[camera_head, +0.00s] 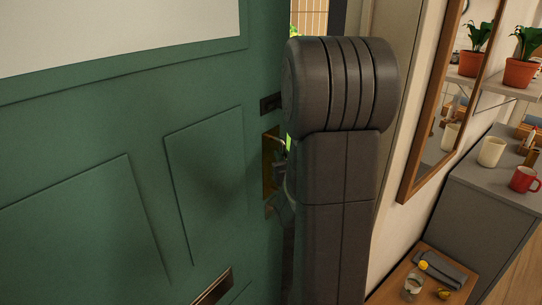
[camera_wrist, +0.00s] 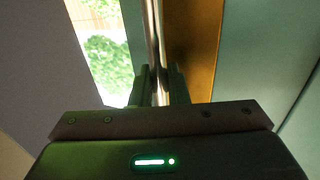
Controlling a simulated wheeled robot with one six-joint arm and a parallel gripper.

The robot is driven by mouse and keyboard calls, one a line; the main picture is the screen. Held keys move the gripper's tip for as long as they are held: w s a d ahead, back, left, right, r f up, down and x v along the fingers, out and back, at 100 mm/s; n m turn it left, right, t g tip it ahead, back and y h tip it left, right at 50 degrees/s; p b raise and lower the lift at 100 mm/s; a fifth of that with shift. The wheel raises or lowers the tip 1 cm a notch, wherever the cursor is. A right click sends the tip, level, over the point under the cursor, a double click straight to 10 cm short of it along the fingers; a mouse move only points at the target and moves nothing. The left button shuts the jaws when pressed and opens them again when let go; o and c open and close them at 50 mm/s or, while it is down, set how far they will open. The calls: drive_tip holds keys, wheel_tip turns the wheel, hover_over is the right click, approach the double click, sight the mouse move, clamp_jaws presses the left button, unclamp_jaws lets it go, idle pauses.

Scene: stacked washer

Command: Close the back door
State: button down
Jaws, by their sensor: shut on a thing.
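The back door (camera_head: 100,120) is green with a pale upper pane and fills the left of the head view. It stands ajar, as daylight and greenery (camera_wrist: 105,50) show through a gap in the wrist view. A brass handle plate (camera_head: 269,165) is on the door's right edge. My gripper (camera_wrist: 160,85) is shut on the metal door handle (camera_wrist: 153,40), which runs between its two fingers. In the head view my arm hides most of the gripper and the door's free edge.
A brass letter slot (camera_head: 213,287) is low on the door.

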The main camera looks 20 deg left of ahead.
drive_tip(key=s+d+m+t+h+b, duration=0.1)
drive_tip(key=s+d, duration=0.3)
drive_tip(key=d, duration=0.4)
drive_tip(key=s+d+m+t+h+b, duration=0.1)
drive_tip(key=s+d+h+b, duration=0.1)
drive_tip(key=s+d, duration=0.3)
drive_tip(key=d, duration=0.3)
drive_tip(key=shift+s+d+m+h, duration=0.2)
drive_tip(key=shift+s+m+h, duration=0.1)
drive_tip(key=shift+m+h, duration=0.1)
drive_tip(key=c, duration=1.8)
unclamp_jaws()
drive_tip(key=shift+c, duration=0.2)
drive_tip(key=o, duration=0.3)
drive_tip(key=shift+s+d, duration=0.2)
drive_tip(key=shift+d, duration=0.1)
drive_tip(key=shift+o, duration=0.2)
